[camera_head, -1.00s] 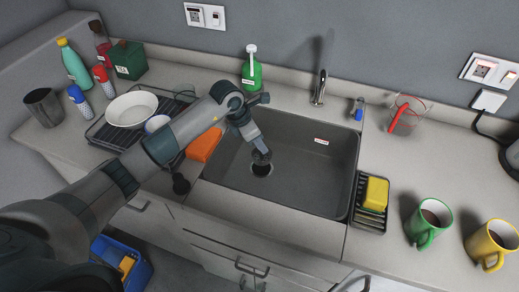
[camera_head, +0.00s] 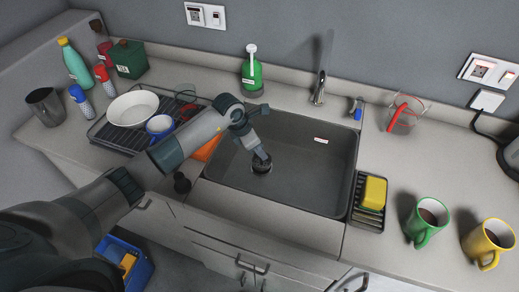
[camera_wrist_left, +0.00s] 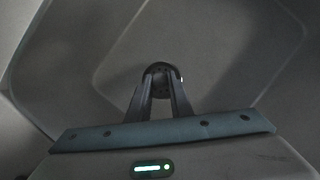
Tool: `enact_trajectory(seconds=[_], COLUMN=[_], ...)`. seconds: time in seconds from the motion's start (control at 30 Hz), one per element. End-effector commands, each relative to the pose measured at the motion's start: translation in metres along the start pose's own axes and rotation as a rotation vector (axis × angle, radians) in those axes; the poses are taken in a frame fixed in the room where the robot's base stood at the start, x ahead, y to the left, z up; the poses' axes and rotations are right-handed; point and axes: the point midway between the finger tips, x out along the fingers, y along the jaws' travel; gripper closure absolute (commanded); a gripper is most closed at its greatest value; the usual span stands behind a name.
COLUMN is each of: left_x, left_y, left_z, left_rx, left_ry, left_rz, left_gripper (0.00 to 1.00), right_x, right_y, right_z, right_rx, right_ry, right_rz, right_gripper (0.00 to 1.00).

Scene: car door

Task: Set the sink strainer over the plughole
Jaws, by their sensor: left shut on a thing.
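The dark round strainer (camera_wrist_left: 161,72) sits between the fingertips of my left gripper (camera_wrist_left: 161,84) in the left wrist view. In the head view my left gripper (camera_head: 262,157) reaches down into the grey sink (camera_head: 310,170), shut on the strainer (camera_head: 261,163). The strainer is at the plughole (camera_head: 261,170) in the sink floor and covers most of it. I cannot tell whether it touches the rim or hovers just above. In the wrist view the plughole is hidden behind the strainer and fingers. My right gripper is not in view.
The tap (camera_head: 319,87) stands behind the sink. A rack with a yellow sponge (camera_head: 374,191) is at its right edge, with green (camera_head: 427,218) and yellow mugs (camera_head: 490,240) beyond. A dish rack (camera_head: 110,137) and an orange item (camera_head: 207,148) lie left. The sink's right side is clear.

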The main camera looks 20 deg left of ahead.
Motion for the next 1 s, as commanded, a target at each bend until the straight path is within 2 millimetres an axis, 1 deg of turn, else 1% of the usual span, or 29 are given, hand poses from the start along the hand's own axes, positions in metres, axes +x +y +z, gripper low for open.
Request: enact_trajectory(seconds=[0.27,0.3,0.37,0.77,0.9,0.97,1.0], left_x=[0.006,0.006,0.005,0.003,-0.003,-0.007,-0.012], left_y=[0.0,0.0,0.0,0.0,0.0,0.001,0.002], left_z=[-0.003,-0.003,-0.002,-0.001,0.001,0.0,0.0], left_rx=[0.0,0.0,0.0,0.0,0.0,0.001,0.001], left_ry=[0.0,0.0,0.0,0.0,0.0,-0.002,-0.003], left_rz=[0.001,0.001,0.0,0.0,-0.001,0.002,0.003], left_gripper=[1.0,0.76,0.62,0.62,0.62,0.62,0.62], right_x=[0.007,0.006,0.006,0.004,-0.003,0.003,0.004], right_y=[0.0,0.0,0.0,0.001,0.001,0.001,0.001], right_z=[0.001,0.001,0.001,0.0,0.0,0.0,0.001], right_rx=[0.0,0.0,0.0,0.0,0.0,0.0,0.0], right_ry=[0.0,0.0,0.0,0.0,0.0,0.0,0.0], right_rz=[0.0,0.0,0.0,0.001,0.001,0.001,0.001], right_gripper=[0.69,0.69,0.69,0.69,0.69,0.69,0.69])
